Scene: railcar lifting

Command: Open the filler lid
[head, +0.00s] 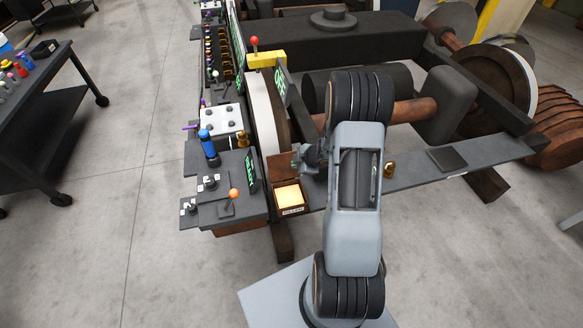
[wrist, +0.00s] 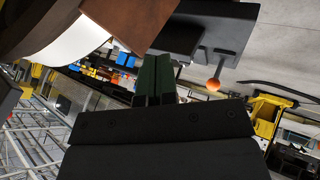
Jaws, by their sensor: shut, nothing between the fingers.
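The filler box (head: 289,209) is a small brown box with a label on its front and a bright yellow inside. Its brown lid (head: 281,167) is raised at the back edge, leaving the inside showing. My gripper (head: 300,160) is just right of the lid; whether they touch I cannot tell. In the wrist view my gripper (wrist: 155,75) shows two dark green fingers shut together with nothing between them. A brown panel (wrist: 130,18), likely the lid, is beyond the fingertips at the upper left.
A lever with an orange knob (head: 234,194) stands left of the box, with a blue-capped handle (head: 206,140) behind it. A brass fitting (head: 389,170) is right of my arm. A dark cart (head: 50,100) is at the far left, with clear floor between.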

